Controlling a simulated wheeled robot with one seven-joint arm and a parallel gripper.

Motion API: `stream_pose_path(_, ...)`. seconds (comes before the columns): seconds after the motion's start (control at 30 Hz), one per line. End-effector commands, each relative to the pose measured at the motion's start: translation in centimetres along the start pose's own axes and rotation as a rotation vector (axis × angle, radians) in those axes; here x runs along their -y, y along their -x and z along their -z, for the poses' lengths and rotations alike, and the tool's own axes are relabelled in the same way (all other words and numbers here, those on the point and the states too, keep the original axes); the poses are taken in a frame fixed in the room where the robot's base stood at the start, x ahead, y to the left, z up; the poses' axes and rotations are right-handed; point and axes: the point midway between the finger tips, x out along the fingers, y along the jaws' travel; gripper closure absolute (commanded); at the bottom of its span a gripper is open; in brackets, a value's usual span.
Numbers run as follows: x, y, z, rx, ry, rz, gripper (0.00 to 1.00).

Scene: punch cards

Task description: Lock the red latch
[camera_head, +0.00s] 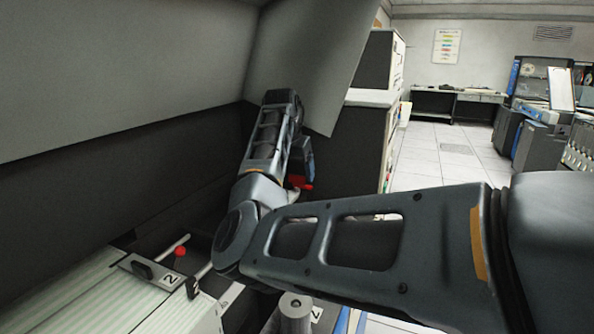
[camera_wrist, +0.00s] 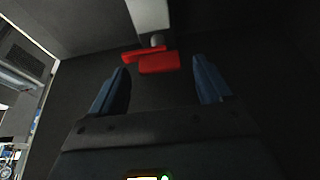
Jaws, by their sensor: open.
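The red latch (camera_wrist: 158,63) shows in the wrist view as a red block beside a thinner red bar, under a pale strip with a round grey knob. My gripper (camera_wrist: 160,78) is open, one blue finger on each side of the red block, with clear gaps between the fingers and the block. In the head view a small part of the red latch (camera_head: 302,185) shows beside my gripper (camera_head: 304,172). My wrist and forearm hide most of that area.
A dark machine with a grey raised cover (camera_head: 300,60) surrounds my arm. Open tiled floor (camera_head: 440,150) lies to the right, with cabinets (camera_head: 545,105) farther back.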

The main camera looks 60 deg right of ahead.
Motion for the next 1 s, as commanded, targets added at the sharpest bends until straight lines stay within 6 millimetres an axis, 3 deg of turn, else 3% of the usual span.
stream_pose_path(0.4, 0.00, -1.12, 0.01, -0.001, 0.000, 0.001, 0.21)
stream_pose_path(1.0, 0.01, -1.07, 0.02, -0.001, 0.001, 0.001, 0.77)
